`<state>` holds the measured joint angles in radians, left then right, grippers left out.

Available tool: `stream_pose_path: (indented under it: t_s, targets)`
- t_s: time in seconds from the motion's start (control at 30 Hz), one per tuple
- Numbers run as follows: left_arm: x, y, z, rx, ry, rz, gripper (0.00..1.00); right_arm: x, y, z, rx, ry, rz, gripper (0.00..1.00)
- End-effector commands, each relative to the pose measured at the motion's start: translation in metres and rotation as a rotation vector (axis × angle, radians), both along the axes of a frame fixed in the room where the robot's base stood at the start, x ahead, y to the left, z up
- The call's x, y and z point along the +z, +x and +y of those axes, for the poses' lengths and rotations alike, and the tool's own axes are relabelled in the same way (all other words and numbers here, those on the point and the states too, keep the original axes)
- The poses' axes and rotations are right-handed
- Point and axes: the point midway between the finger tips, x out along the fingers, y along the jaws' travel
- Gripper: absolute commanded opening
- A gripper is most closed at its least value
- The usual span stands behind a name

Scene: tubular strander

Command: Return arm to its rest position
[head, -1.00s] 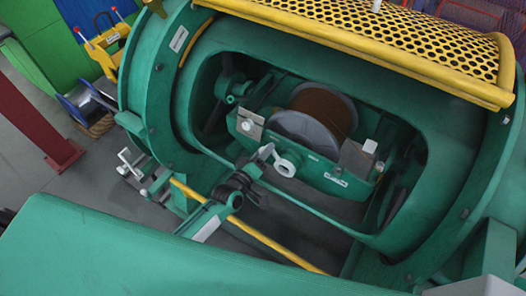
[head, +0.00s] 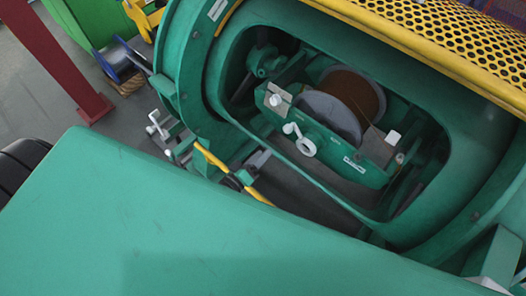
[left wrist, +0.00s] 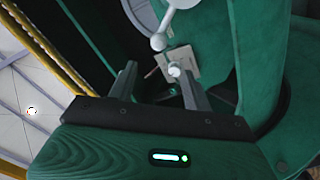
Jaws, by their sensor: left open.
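My left gripper (head: 250,168) shows small and partly hidden in the head view, behind the edge of the broad green surface in front. It is below and left of the white crank handle (head: 305,146) and apart from it. In the left wrist view, the two fingers of my left gripper (left wrist: 155,76) are spread with nothing held. The crank's ball end (left wrist: 158,42) is beyond the fingertips. A light plate with a white knob (left wrist: 175,70) shows past the gap. Most of my left arm is hidden. My right gripper is not in view.
The green cradle holds a wire spool (head: 352,95) inside the drum opening (head: 228,60). A yellow bar (head: 212,158) runs close by my gripper. A yellow perforated guard (head: 450,35) is above. A red post (head: 60,55) stands on open grey floor at left.

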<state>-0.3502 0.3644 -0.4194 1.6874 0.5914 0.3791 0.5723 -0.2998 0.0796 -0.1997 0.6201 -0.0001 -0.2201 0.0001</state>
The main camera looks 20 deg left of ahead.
Motion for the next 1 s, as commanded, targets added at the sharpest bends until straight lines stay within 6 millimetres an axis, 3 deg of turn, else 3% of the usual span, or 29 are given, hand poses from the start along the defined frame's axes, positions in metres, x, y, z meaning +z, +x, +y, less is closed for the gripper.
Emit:
stream_pose_path:
  t_s: [0.43, 0.57, 0.67, 0.77, 0.87, 1.0]
  targets:
    - [-0.001, 0.0, 0.0, 0.0, 0.002, 0.001, 0.5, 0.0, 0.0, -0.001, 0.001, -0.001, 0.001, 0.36]
    - [-0.024, -0.001, 0.004, 0.003, 0.06, 0.036, 0.5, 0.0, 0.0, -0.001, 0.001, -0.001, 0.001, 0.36]
    - [-0.073, -0.009, 0.013, 0.0, 0.18, 0.117, 0.5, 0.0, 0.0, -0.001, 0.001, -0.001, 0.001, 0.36]
    - [-0.141, -0.028, 0.027, -0.019, 0.347, 0.241, 0.5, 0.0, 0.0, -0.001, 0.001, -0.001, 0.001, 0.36]
    - [-0.209, -0.06, 0.043, -0.059, 0.517, 0.38, 0.5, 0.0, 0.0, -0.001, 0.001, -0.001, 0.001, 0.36]
    - [-0.294, -0.124, 0.063, -0.153, 0.727, 0.583, 0.5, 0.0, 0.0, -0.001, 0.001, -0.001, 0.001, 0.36]
